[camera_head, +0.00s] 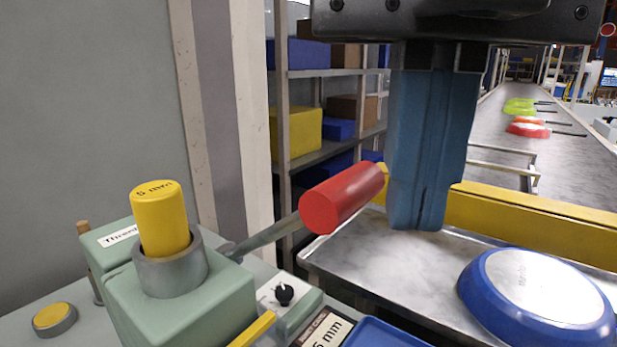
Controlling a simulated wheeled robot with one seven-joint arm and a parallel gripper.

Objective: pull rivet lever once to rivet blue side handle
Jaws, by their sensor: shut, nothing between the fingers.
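The rivet lever is a grey rod (270,236) ending in a thick red grip (342,198), rising to the right from the green riveting machine (180,308). My gripper (418,218) hangs down just right of the red grip, its blue fingers shut together and empty. The fingers' left edge lies beside the grip's far right end; I cannot tell whether they touch. A blue pan (463,287) lies upside down on the metal surface at the lower right. Its side handle cannot be seen here.
A yellow cylinder marked 5 mm (160,220) stands in a grey collar on the machine. A yellow rail (530,226) runs behind the blue pan. The conveyor (515,104) carries red and green pans farther back. Shelves with boxes (296,132) stand behind the lever.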

